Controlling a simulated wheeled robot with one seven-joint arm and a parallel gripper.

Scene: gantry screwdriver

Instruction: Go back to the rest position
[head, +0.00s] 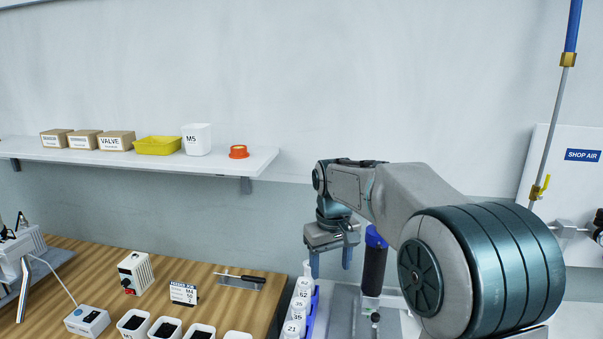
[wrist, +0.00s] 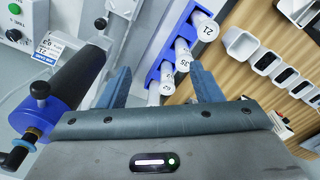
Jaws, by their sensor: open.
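My gripper (head: 331,262) hangs from my arm right of the wooden bench, its two blue fingers pointing down. It is open, and nothing is between the fingers. In the wrist view the open fingers (wrist: 160,88) frame part of a blue rack (wrist: 150,62) holding white numbered bottles (wrist: 184,52). In the head view the bottles (head: 297,308) stand just left of and below the gripper. A black cylindrical tool with a blue top (head: 374,262) stands upright just right of the gripper, apart from it. It also shows at the left of the wrist view (wrist: 68,90).
The wooden bench (head: 215,280) holds white bins (head: 165,327), a sign card (head: 184,293), a small boxed device (head: 136,272) and a dark-handled tool (head: 240,279). A wall shelf (head: 225,162) carries boxes, a yellow tray (head: 158,145) and a white M5 bin (head: 197,139). A shop-air panel (head: 575,180) is at right.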

